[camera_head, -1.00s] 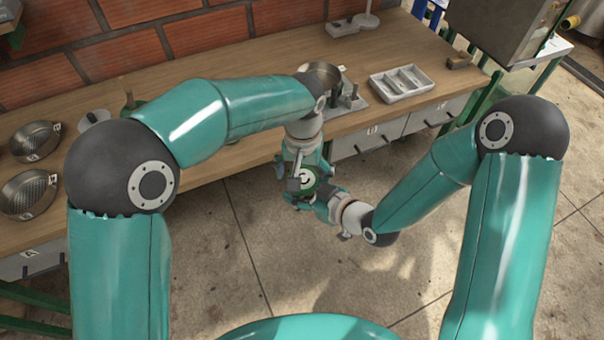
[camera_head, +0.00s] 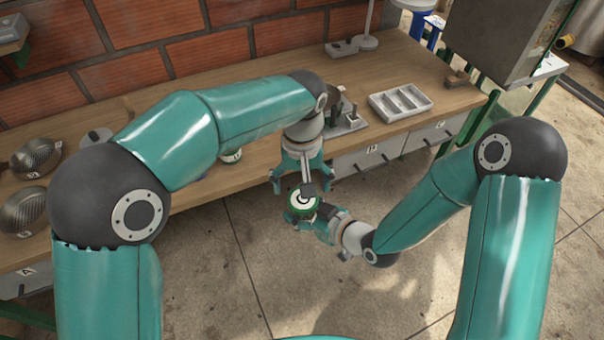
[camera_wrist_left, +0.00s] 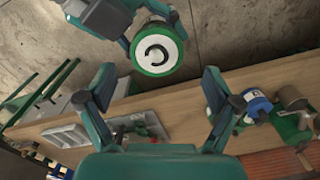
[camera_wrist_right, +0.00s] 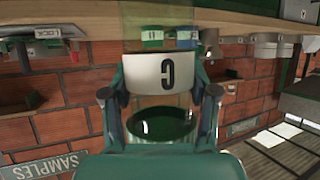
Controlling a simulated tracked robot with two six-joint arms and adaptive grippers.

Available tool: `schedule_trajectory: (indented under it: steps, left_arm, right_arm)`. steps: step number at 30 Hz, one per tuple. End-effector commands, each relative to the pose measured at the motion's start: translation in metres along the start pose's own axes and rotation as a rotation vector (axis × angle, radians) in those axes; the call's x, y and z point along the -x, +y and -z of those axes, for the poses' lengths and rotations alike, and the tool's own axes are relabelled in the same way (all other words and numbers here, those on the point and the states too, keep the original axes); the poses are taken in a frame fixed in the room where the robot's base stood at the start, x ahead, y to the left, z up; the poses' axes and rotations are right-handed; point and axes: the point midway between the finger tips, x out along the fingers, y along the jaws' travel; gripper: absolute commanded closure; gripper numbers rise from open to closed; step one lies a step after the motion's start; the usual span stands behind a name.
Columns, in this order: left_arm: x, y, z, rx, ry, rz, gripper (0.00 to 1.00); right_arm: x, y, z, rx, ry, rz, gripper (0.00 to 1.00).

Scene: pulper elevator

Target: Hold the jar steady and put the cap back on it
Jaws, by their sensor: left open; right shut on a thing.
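The cap (camera_head: 303,201) is a green-rimmed disc with a white, C-marked top. It sits at the jar's top; whether it is fully seated cannot be told. It also shows in the left wrist view (camera_wrist_left: 157,48). My left gripper (camera_wrist_left: 158,82) is open and empty, its fingers apart from the cap on the bench side.
The wooden bench (camera_head: 262,82) runs behind my grippers. It carries a grey divided tray (camera_head: 401,101), a grey fixture (camera_head: 346,122), mesh bowls (camera_head: 36,158) and another green-banded container (camera_head: 231,156). The floor in front is clear.

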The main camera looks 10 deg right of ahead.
Motion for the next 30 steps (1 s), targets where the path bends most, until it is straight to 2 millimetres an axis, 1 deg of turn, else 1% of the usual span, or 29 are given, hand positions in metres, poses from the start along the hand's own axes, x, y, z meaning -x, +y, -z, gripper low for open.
schedule_trajectory:
  steps: [3,6,9,13,23,26,30]
  left_arm:
    - [0.009,-0.001,0.000,0.170,-0.002,0.000,0.09]
    - [0.017,0.000,0.001,0.289,-0.001,-0.002,0.09]
    - [0.026,0.000,0.002,0.366,0.004,-0.008,0.09]
    - [0.032,0.002,0.003,0.365,0.015,-0.018,0.09]
    - [0.029,0.002,0.002,0.361,0.014,-0.016,0.09]
    - [0.022,0.003,0.003,0.360,0.013,-0.015,0.09]
    - [0.004,0.002,0.002,0.360,0.012,-0.014,0.09]
  right_arm:
    - [0.000,0.000,0.001,0.001,0.002,0.000,1.00]
    - [0.000,0.000,0.001,0.001,0.002,0.000,1.00]
    - [0.000,0.000,0.001,0.001,0.002,0.000,1.00]
    - [0.000,0.000,0.001,0.001,0.002,0.000,1.00]
    - [0.000,0.000,0.001,0.001,0.002,0.000,1.00]
    - [0.000,0.000,0.001,0.001,0.002,0.000,1.00]
    - [0.000,0.000,0.001,0.001,0.002,0.000,1.00]
